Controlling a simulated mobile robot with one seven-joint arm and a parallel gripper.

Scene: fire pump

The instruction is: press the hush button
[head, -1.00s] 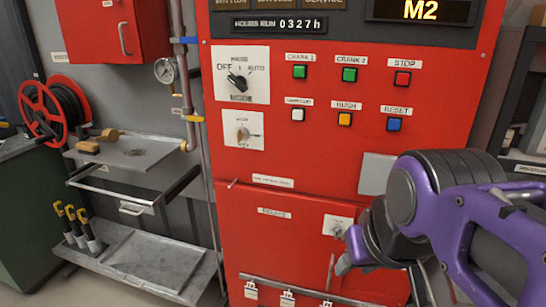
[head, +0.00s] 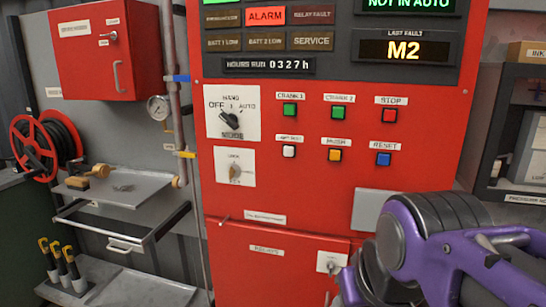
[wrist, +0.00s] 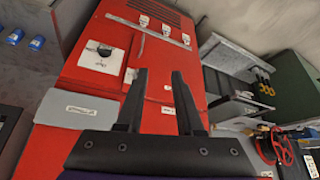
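The hush button is a small orange-yellow square button (head: 334,155) on the red panel (head: 300,190), under a white label reading HUSH, in the head view. It sits in the lower row between a white button (head: 289,151) and the blue reset button (head: 383,159). My purple and dark arm is in the lower right of the head view, below and right of the buttons; its fingertips are not clear there. In the wrist view my gripper (wrist: 160,82) has two black fingers standing apart with nothing between them, facing the red cabinet's lower part. The hush button is not visible in the wrist view.
Above the hush button are two green crank buttons (head: 289,110) and the red stop button (head: 389,115). A mode knob (head: 231,118) is to the left. A grey plate (head: 372,209) lies below the buttons. A metal tray (head: 115,188) and red hose reel (head: 35,150) stand at the left.

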